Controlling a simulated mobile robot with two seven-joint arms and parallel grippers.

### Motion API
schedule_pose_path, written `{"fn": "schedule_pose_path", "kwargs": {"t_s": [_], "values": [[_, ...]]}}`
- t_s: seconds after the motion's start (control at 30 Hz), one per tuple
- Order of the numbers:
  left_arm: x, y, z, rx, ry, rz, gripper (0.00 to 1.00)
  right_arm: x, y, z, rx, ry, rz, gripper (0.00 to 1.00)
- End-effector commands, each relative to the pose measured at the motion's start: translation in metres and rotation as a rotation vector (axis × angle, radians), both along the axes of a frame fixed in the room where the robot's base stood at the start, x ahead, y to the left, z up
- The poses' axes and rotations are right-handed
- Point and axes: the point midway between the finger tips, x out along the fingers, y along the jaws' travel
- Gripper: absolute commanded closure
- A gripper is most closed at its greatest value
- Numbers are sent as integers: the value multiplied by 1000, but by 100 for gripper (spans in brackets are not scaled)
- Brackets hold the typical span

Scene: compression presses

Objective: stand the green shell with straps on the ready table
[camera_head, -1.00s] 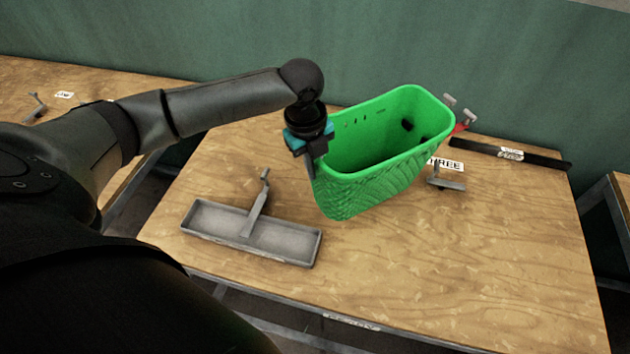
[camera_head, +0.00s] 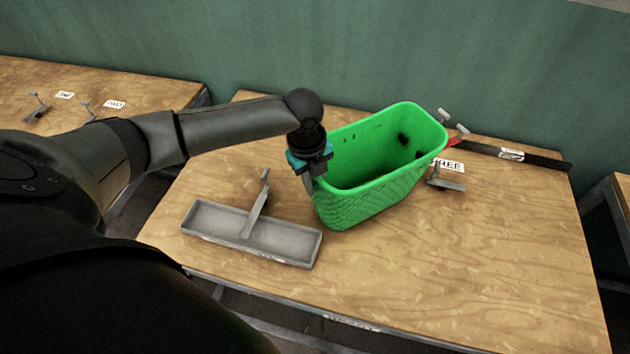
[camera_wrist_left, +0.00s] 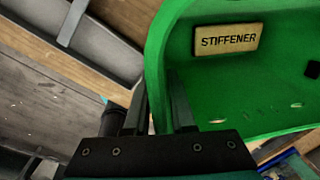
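The green shell (camera_head: 365,200) is an open-topped, basket-like tub, roughly upright over the wooden table (camera_head: 430,270). My left gripper (camera_head: 309,178) is shut on its near left rim, one finger on each side of the wall. In the left wrist view the gripper (camera_wrist_left: 158,105) straddles the green wall of the shell (camera_wrist_left: 215,70). A tan plate marked STIFFENER (camera_wrist_left: 227,38) is on the shell's inner wall. Dark patches show inside the shell; I cannot make out straps. The shell's base is low, but whether it touches the table I cannot tell. My right gripper is not in view.
A grey tray with a lever (camera_head: 275,243) lies left of the shell. A black bar (camera_head: 535,159) lies at the back right. The table's front right is clear.

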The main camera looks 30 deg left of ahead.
Motion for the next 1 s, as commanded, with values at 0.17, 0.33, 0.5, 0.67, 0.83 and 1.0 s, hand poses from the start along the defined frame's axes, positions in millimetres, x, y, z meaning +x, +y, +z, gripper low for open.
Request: {"fn": "schedule_pose_path", "kwargs": {"t_s": [0.17, 0.33, 0.5, 0.67, 0.83, 1.0], "values": [[0, 0, 0, -1, 0, 0, 63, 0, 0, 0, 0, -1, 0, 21], [0, 0, 0, -1, 0, 0, 63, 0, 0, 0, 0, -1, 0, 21], [0, 1, 14, 0, -2, -1, 63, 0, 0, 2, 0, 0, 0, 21], [-3, 3, 46, 1, -5, -1, 63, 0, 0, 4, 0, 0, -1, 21], [-7, 4, 83, 0, -5, -1, 63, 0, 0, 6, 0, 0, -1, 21], [-10, 5, 110, -1, -2, 1, 63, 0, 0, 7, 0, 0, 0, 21]]}}
